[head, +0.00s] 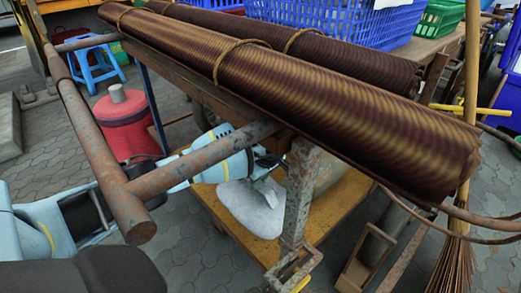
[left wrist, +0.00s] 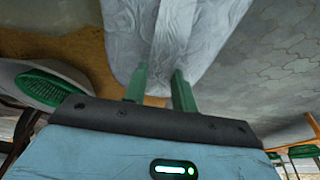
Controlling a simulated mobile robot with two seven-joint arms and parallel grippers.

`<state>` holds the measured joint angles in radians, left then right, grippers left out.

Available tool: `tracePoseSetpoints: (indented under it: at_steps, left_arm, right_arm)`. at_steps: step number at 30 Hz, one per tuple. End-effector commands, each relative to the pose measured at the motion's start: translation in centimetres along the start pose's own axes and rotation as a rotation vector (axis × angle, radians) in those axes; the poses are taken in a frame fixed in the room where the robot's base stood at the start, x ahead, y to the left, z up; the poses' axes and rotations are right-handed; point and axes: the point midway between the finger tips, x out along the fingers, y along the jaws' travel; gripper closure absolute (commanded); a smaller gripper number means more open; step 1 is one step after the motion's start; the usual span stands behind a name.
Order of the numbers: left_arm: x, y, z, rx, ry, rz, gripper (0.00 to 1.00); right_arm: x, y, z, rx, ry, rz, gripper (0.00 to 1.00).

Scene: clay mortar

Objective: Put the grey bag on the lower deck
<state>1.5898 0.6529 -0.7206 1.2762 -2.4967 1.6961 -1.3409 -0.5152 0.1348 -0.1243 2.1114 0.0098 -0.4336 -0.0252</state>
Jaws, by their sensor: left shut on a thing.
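The grey bag (head: 248,207) hangs or rests at the lower deck (head: 203,190), a yellow-brown board low in the rusty cart. My left gripper (head: 268,166) reaches under the cart's side bar, just above the bag, partly hidden by the bar and post. In the left wrist view the green fingers (left wrist: 158,88) are shut on the top of the bag (left wrist: 128,38). The bag spreads out beyond them, with the tan deck (left wrist: 75,45) to the left and paving to the right. I cannot tell whether the bag's underside touches the deck. My right gripper is out of view.
Two ribbed brown rolls (head: 300,85) tied with rope cover the cart's top. A rusty side bar (head: 205,157) and upright post (head: 299,195) frame the opening. A red drum (head: 128,130) and blue stool (head: 95,65) stand left; a broom (head: 458,235) stands right.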

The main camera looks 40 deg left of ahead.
Motion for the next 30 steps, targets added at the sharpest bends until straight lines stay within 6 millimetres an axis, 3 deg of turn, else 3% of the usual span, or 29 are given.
tracePoseSetpoints:
  at_steps: [10, 21, 30]
  left_arm:
    - [1.3, 0.1, 0.3, -0.001, 0.001, 0.004, 1.0]
    - [5.5, 0.1, 1.5, -0.002, 0.001, 0.003, 1.0]
    - [5.5, 0.1, 1.5, -0.001, 0.002, 0.005, 1.0]
  right_arm:
    - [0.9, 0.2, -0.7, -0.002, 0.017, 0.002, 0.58]
    - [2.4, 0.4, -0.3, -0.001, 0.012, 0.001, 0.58]
    - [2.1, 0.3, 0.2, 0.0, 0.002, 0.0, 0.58]
